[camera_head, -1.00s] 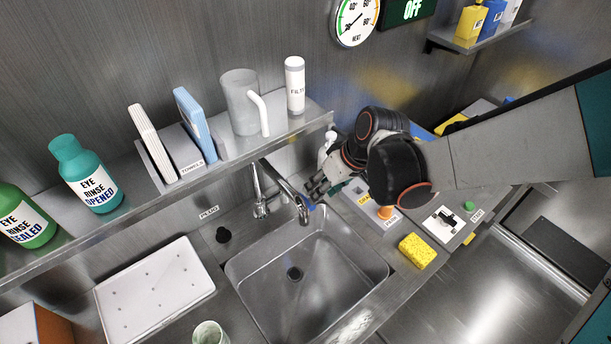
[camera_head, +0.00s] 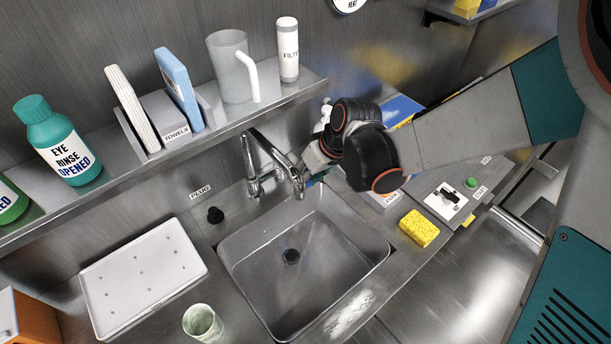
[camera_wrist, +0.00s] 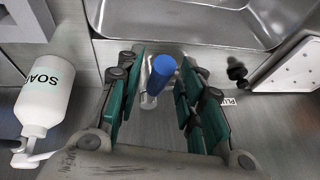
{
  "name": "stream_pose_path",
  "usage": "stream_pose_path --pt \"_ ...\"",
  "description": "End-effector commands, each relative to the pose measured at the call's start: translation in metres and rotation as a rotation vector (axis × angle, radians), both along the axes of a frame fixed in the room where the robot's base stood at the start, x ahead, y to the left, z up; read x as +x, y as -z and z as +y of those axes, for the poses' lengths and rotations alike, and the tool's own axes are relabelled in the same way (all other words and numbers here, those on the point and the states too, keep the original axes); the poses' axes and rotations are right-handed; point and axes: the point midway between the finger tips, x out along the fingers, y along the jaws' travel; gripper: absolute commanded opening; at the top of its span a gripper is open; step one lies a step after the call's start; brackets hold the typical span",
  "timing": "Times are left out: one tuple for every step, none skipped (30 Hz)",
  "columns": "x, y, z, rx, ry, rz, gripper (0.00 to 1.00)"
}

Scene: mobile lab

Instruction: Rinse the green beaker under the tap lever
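The green beaker (camera_head: 203,322), pale and translucent, stands upright on the counter left of the sink (camera_head: 300,262), near the lower edge of the head view. The metal tap (camera_head: 252,184) rises behind the sink. In the wrist view its blue-ended lever (camera_wrist: 162,72) shows between the green finger pads of my gripper (camera_wrist: 160,78). The pads are apart, with gaps on both sides of the lever. In the head view my gripper (camera_head: 312,168) is right beside the tap, and its fingertips are partly hidden. It holds nothing.
A soap bottle (camera_wrist: 46,95) stands close to my gripper in the wrist view. A shelf (camera_head: 290,92) with bottles and towels overhangs the tap. A white drain tray (camera_head: 143,275), black plug (camera_head: 214,215) and yellow sponge (camera_head: 419,229) lie around the sink. The basin is empty.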

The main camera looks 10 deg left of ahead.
Motion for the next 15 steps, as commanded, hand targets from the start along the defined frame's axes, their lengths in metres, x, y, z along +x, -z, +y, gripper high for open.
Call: stream_pose_path --pt "0.000 0.000 0.000 0.000 0.000 0.000 0.18" --pt "0.000 0.000 0.000 0.000 0.000 0.000 0.11" --pt "0.000 0.000 0.000 0.000 0.000 0.000 0.02" --pt "0.000 0.000 0.000 0.000 0.000 0.000 0.00" --pt "0.000 0.000 0.000 0.000 0.000 0.000 0.00" --pt "0.000 0.000 0.000 0.000 0.000 0.000 0.00" --pt "0.000 0.000 0.000 0.000 0.000 0.000 0.00" --pt "0.000 0.000 0.000 0.000 0.000 0.000 0.00" --pt "0.000 0.000 -0.001 0.000 -0.003 0.000 0.00" --pt "0.001 0.000 -0.001 0.000 -0.009 0.001 0.00" --pt "0.002 0.000 -0.002 0.000 -0.019 0.000 0.00" --pt "0.004 0.000 -0.003 0.000 -0.036 0.001 0.00" --pt "0.006 0.000 -0.005 -0.001 -0.052 0.002 0.00" --pt "0.008 0.000 -0.006 -0.001 -0.069 0.001 0.00" --pt "0.010 0.000 -0.007 0.000 -0.090 0.001 0.00"
